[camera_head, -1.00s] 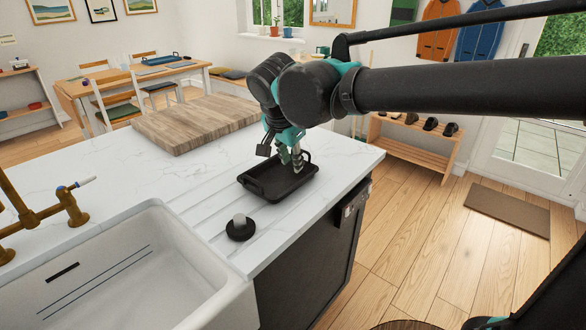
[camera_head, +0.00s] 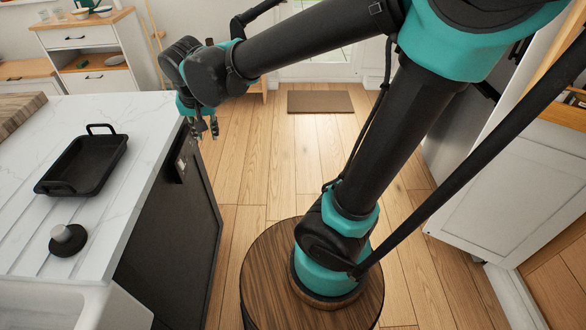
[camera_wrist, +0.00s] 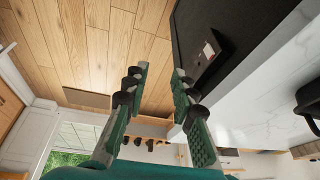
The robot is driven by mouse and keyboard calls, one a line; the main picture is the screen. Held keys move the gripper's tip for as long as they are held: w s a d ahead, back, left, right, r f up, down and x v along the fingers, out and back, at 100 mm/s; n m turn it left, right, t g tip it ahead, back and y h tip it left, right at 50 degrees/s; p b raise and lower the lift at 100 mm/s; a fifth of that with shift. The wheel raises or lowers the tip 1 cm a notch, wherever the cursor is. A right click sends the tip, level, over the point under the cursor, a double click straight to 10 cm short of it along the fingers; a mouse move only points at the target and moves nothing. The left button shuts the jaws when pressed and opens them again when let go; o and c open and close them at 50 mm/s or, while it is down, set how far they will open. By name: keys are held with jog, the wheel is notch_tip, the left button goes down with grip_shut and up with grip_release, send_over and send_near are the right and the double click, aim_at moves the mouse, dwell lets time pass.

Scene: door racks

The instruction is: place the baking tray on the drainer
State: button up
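The black baking tray (camera_head: 84,166) with a loop handle at each end lies flat on the white marbled counter. It is on the grooved drainer (camera_head: 38,236) area beside the sink, with grooves running near and past it; how much of its base is over the grooves is hidden. My gripper (camera_head: 206,130) is beyond the counter's right edge, to the right of the tray and clear of it. In the wrist view my gripper (camera_wrist: 158,75) has its green fingers apart with nothing between them. A dark piece of the tray (camera_wrist: 309,107) shows at that view's right edge.
A black round object with a grey knob (camera_head: 68,240) stands on the counter in front of the tray. The white sink (camera_head: 50,303) is nearest. A dark appliance front (camera_head: 175,235) drops below the counter edge. Wooden floor (camera_head: 255,165) is open to the right.

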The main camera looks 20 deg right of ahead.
jog(key=s+d+f, duration=0.3)
jog(key=d+f, duration=0.1)
jog(key=d, duration=0.3)
jog(key=s+d+f+n, duration=0.1)
jog(key=s+d+f, duration=0.2)
jog(key=d, duration=0.5)
jog(key=s+d+f+n, duration=0.1)
jog(key=s+d+f, duration=0.1)
jog(key=d+f, duration=0.3)
jog(key=d, duration=0.2)
jog(key=shift+s+d+f, duration=0.3)
jog(key=shift+s, duration=0.1)
